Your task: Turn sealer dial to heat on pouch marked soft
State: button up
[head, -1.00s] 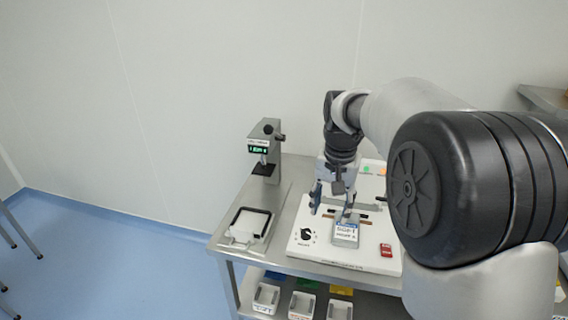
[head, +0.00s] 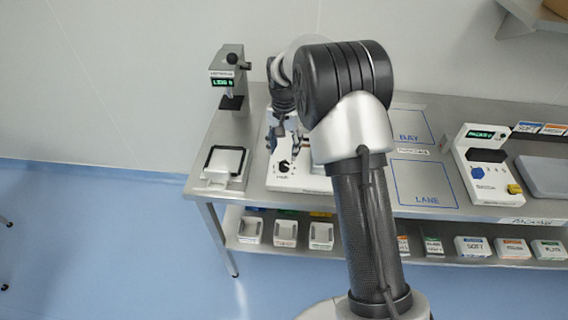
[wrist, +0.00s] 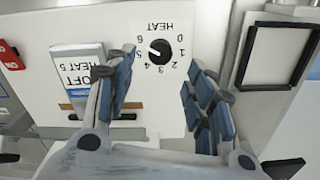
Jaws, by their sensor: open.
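The sealer dial is a black knob (wrist: 160,50) on a white plate marked HEAT, numbered 0 to 6. Its pale mark appears to point toward the 5–6 side; I cannot tell exactly. The dial also shows on the white sealer in the head view (head: 284,166). The pouch (wrist: 82,60), reading "OFT" and "HEAT 5" upside down, lies left of the dial in the wrist view, partly covered by a finger. My gripper (wrist: 157,82) is open and empty, its blue-padded fingers spread near the dial, apart from it. It also shows in the head view (head: 284,143).
A black-framed white tray (head: 226,163) and a grey device with a green display (head: 224,82) stand left of the sealer. A red tag (wrist: 11,55) lies beyond the pouch. Blue-outlined BAY and LANE areas (head: 424,183) are clear. Bins (head: 285,231) sit on the lower shelf.

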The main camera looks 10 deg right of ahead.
aim_at(284, 164)
notch_tip(284, 164, down, 7)
jog(key=shift+r+b, duration=0.1)
jog(key=shift+b, duration=0.5)
jog(key=shift+c, duration=0.5)
jog(key=c, duration=1)
